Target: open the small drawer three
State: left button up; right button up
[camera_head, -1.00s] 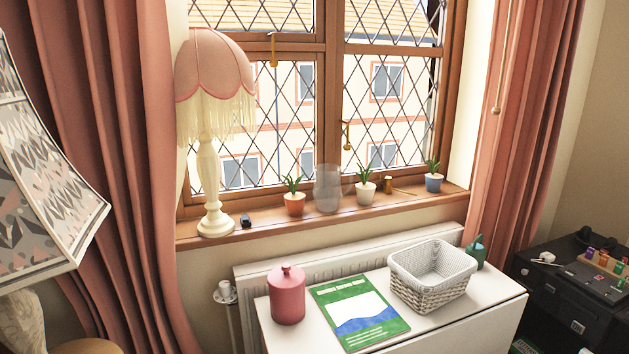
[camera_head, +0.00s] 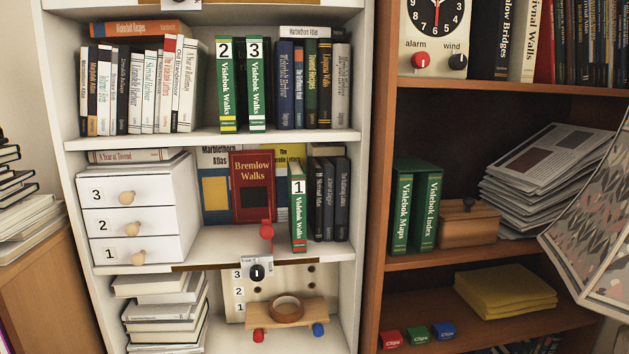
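A small white chest of three drawers stands on the left of the white bookcase's middle shelf. Its top drawer, small drawer three (camera_head: 158,194), is marked 3 and has a round wooden knob (camera_head: 127,198). Below it are drawer two (camera_head: 160,221) and drawer one (camera_head: 158,249), each with a wooden knob. All three fronts look about flush, so the drawers appear shut. Neither of my grippers shows in the head view.
The white bookcase (camera_head: 355,120) holds books above and beside the chest. Stacked books (camera_head: 165,312) lie below it. A brown bookcase (camera_head: 376,150) stands to the right. A patterned lampshade (camera_head: 600,235) juts in at the right edge.

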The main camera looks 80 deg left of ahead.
aim_at(144, 190)
jog(key=u, duration=3.75)
